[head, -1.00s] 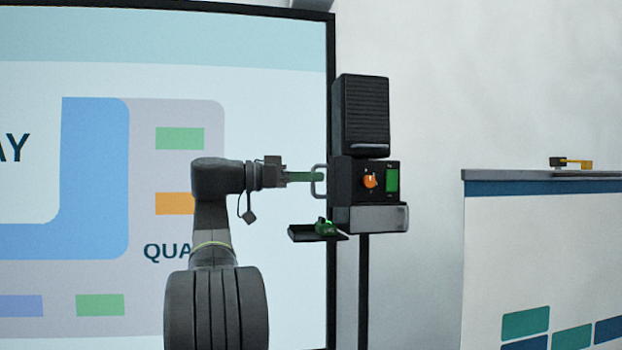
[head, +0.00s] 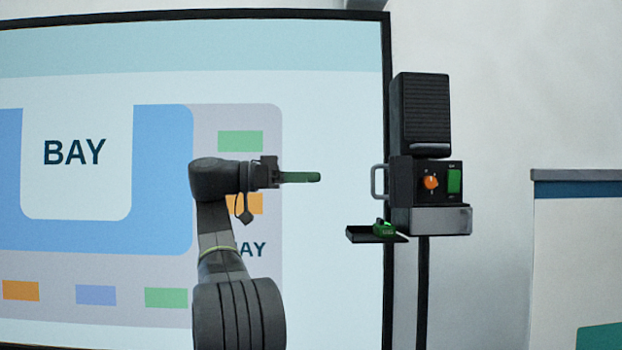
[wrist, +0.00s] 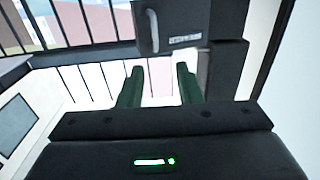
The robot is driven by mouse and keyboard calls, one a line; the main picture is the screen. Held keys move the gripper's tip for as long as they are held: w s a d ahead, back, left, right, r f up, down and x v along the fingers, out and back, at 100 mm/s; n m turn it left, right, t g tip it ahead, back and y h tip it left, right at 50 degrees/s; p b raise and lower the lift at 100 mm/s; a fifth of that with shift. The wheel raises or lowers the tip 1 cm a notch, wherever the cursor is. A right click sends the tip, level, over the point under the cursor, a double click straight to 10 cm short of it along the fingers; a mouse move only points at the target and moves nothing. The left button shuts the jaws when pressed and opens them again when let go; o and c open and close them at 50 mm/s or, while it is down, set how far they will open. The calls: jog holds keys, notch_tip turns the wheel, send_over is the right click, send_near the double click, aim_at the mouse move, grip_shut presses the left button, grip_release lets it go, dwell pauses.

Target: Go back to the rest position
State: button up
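My gripper (head: 317,177) is held out level to the right in the head view, in front of the large screen and left of the black control box (head: 399,168). A clear gap lies between the fingertips and the box's handle (head: 378,181). In the wrist view my gripper (wrist: 158,72) shows two green fingers apart with nothing between them. Part of the box and its handle (wrist: 153,31) show beyond the fingers in the wrist view.
The box has an orange knob (head: 431,182) and stands on a thin black post (head: 422,290). A small shelf (head: 360,236) with a green item (head: 384,229) juts out left of it. A large screen (head: 335,100) fills the left. A white counter (head: 575,260) stands at the right.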

aim_at(372, 177)
jog(key=shift+d, duration=0.15)
jog(key=d, duration=1.3)
jog(key=shift+w+d, duration=0.25)
jog(key=shift+w, duration=0.1)
jog(key=shift+d, duration=0.1)
